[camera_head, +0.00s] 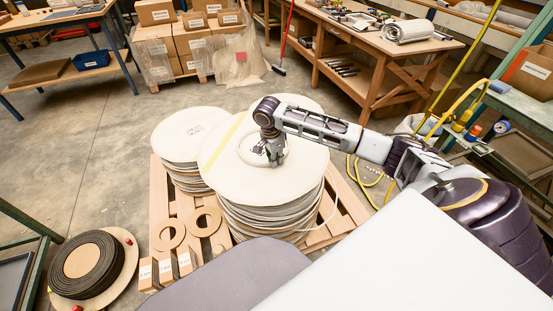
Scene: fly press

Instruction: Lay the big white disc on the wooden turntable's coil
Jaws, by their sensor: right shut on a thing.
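The big white disc (222,172), with a pale yellow stripe across it, lies over the top of the tall stack of discs (275,222). Whether it rests on the stack or hangs just above cannot be told. My right gripper (274,162) reaches in from the right and points down at the disc's middle. It is shut on the big white disc, though the fingers hide the hold itself. The wooden turntable (127,247) with its dark coil (94,247) stands at the lower left, apart from the stack. The coil's top is bare. My left gripper is not in view.
A lower stack of white discs (178,143) stands left of the tall one on the wooden pallet (346,203). Cardboard rings (167,233) and small labelled boxes (165,270) lie at the pallet's front. Yellow hose lies to the right. Floor left of the pallet is clear.

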